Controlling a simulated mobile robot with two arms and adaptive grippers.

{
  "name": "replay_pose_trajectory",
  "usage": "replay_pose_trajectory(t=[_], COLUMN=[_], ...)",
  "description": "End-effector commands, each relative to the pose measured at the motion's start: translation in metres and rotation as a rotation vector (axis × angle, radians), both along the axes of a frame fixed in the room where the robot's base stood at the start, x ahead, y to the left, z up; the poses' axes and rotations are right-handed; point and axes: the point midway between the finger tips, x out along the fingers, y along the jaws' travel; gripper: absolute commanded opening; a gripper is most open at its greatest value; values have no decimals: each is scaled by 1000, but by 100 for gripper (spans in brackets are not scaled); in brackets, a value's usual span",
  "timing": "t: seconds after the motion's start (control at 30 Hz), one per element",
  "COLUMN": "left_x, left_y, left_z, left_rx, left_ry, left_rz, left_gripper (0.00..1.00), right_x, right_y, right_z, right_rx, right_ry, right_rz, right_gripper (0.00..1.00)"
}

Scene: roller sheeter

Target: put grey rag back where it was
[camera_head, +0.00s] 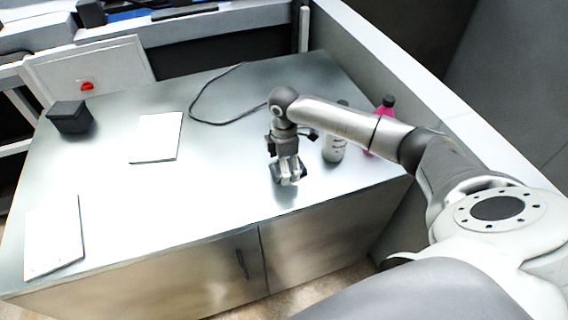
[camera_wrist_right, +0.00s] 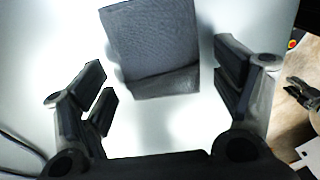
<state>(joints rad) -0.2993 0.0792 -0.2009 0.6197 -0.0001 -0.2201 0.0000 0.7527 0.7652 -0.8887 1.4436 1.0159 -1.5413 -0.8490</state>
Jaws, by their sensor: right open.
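The grey rag (camera_wrist_right: 152,45) lies folded on the metal table top in the right wrist view, between and beyond my fingers. My right gripper (camera_wrist_right: 163,98) is open, with one finger on each side of the rag and a bright gap between each finger and the cloth. In the head view my right gripper (camera_head: 287,178) points down over the front right part of the table. There it mostly hides the rag, and the dark shape at the fingertips is hard to separate from it.
A white-grey bottle (camera_head: 334,146) and a pink bottle (camera_head: 383,126) stand right of the gripper, near the wall. A black cable (camera_head: 196,112) lies behind. White sheets (camera_head: 156,137) and a black box (camera_head: 69,117) are to the left. The centre of the table (camera_head: 215,185) is clear.

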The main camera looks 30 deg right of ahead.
Motion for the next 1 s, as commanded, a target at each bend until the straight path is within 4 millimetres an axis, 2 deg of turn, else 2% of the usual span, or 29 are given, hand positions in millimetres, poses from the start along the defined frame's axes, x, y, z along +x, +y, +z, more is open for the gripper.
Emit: replay_pose_trajectory(t=[0.23, 0.37, 0.8, 1.0], left_x=[0, -1, -1, -1], left_y=[0, 0, 0, 1], left_z=[0, -3, -18, -20], left_rx=[0, 0, 0, 1], left_ry=[1, 1, 1, 1], left_rz=[0, 0, 1, 1], left_gripper=[40, 40, 40, 40], right_x=[0, 1, 1, 0], right_y=[0, 0, 0, 0], right_z=[2, 14, 102, 121], right_rx=[0, 1, 0, 1], right_ry=[-1, -4, -3, 0], right_rz=[0, 0, 0, -1], right_gripper=[85, 85, 85, 85])
